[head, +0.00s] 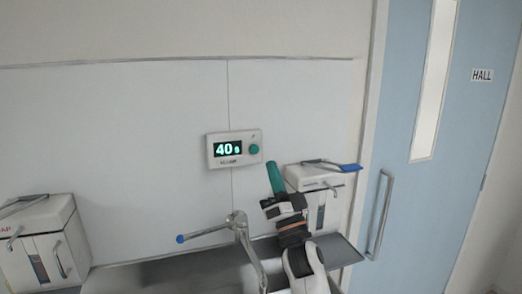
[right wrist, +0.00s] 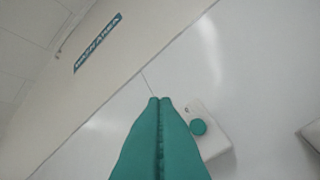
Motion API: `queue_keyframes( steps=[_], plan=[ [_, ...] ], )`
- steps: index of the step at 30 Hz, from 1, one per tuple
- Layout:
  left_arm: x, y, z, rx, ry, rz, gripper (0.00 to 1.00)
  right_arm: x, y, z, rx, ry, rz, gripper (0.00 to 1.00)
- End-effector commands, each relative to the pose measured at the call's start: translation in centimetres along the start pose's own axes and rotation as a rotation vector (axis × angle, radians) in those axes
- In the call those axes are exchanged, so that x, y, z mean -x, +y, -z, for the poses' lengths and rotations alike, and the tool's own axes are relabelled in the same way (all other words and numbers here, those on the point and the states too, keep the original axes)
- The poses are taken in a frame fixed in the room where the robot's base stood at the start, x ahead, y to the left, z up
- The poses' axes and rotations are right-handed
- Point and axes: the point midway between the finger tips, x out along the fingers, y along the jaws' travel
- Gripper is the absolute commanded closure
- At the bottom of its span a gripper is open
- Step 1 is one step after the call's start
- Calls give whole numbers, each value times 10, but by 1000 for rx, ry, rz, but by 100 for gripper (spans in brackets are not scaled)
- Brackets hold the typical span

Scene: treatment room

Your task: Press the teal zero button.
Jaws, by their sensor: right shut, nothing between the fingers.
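The teal zero button (head: 254,149) is a small round button on the right side of a white wall timer (head: 222,161). The timer's dark display reads 40 with a smaller character after it. In the right wrist view the button (right wrist: 198,127) lies just right of the fingertips, on the timer's white face (right wrist: 215,147). My right gripper (head: 271,164) has teal fingers pressed together, with nothing between them. In the head view its tips are just below and right of the button. In the right wrist view the fingers (right wrist: 160,100) point up past it. I cannot tell whether they touch anything. My left gripper is out of view.
A metal faucet (head: 240,232) with a blue-tipped lever stands over a sink below the timer. White dispensers stand at left (head: 42,240) and right (head: 322,200), the right one with a blue lever. A blue door (head: 432,190) is at far right.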

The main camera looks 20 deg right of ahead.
Motion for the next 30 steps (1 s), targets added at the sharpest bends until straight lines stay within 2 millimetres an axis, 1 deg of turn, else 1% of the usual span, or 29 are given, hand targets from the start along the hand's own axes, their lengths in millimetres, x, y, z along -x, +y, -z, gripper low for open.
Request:
queue_keyframes(
  steps=[9,14,24,30],
  plan=[
    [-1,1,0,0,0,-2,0,0,0,0,1,0,0,100],
    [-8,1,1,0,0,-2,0,-5,-6,6,0,-1,0,100],
    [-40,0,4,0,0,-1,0,-36,-29,31,-1,-1,-2,100],
    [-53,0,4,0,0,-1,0,-52,-41,41,0,0,-1,100]
  ],
)
